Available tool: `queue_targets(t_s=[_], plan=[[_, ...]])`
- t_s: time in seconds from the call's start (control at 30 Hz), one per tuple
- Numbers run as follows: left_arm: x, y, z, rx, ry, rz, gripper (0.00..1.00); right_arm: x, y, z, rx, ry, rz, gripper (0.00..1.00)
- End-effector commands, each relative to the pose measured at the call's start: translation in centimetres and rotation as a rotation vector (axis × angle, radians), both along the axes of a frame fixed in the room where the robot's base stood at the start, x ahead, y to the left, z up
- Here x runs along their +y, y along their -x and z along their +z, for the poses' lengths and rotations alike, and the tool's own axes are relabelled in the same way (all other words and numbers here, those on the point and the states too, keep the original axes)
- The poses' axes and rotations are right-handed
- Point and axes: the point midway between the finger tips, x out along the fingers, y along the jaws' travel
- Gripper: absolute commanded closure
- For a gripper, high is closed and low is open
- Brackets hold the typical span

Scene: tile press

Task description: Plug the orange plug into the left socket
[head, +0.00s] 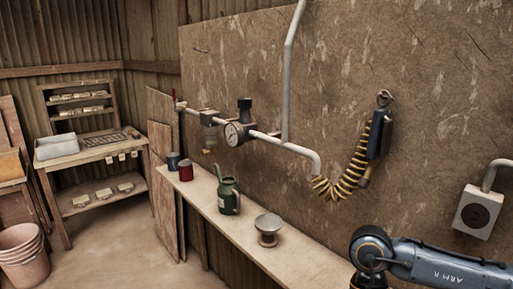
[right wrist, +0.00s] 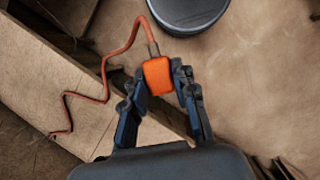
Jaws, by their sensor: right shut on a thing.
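The orange plug (right wrist: 157,76) is between the fingers of my right gripper (right wrist: 161,88) in the right wrist view. The gripper is shut on it. Its orange cord (right wrist: 104,75) leaves the far end, loops up and left, then runs down to the lower left. In the head view, a grey box with a dark round socket (head: 478,213) is on the wall at the right. I see only one socket and cannot tell whether it is the left one. My right arm shows at the lower right of the head view, its gripper out of frame. My left gripper is not in view.
A narrow wooden shelf (head: 245,228) runs along the wall, with a green can (head: 228,197), a metal bowl-topped stand (head: 268,226) and two tins. A coiled yellow hose (head: 345,183) hangs above. A dark round object (right wrist: 190,14) is near the plug in the wrist view.

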Motion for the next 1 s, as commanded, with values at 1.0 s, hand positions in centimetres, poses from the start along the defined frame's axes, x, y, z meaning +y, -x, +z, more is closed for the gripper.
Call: queue_targets(t_s=[1.0], plan=[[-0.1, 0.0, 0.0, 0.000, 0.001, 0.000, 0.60, 9.8, -3.0, 7.5, -0.006, 0.001, 0.512, 1.00]])
